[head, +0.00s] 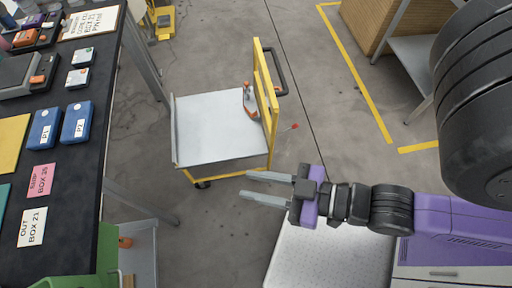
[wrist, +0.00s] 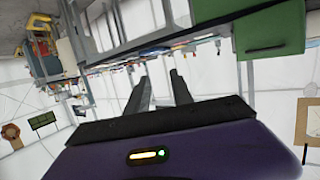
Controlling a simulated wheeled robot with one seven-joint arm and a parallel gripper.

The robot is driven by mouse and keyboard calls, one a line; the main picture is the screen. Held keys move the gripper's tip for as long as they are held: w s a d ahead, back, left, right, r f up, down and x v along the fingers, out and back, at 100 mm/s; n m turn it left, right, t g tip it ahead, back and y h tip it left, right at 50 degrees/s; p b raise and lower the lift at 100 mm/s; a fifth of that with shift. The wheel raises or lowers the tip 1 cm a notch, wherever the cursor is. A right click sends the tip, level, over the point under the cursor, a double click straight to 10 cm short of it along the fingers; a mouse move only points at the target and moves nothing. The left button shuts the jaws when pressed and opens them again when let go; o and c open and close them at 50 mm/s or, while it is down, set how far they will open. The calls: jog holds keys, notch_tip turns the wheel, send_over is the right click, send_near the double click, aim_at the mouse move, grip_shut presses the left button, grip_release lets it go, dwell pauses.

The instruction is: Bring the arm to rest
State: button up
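My gripper (head: 257,187) shows in the head view at the lower middle, at the end of my purple and black arm. Its two grey fingers point left and stand apart with nothing between them. The wrist view also shows the two fingers of my gripper (wrist: 160,90) apart and empty, in front of a tilted view of the room. The gripper is in the air between the trolley and the white perforated surface below it, touching nothing that I can see.
A yellow-framed trolley (head: 205,130) stands ahead, with an orange and grey item (head: 250,102) by its handle. A dark workbench (head: 85,150) at left carries blue boxes P1 (head: 43,128) and P2 (head: 76,122) and cards. Shelving stands top right. Bare floor (head: 330,120) lies between.

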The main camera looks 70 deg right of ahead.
jog(key=shift+s+d+r+m+h, duration=0.15)
jog(key=shift+s+d+r+h, duration=0.1)
jog(key=shift+s, duration=0.2)
jog(key=shift+s+d+r+m+h, duration=0.15)
jog(key=shift+s+r+m, duration=0.05)
jog(key=shift+s, duration=0.25)
jog(key=shift+s+d+r+m+h, duration=0.15)
jog(key=shift+s+d+r+h, duration=0.1)
jog(key=shift+s, duration=0.2)
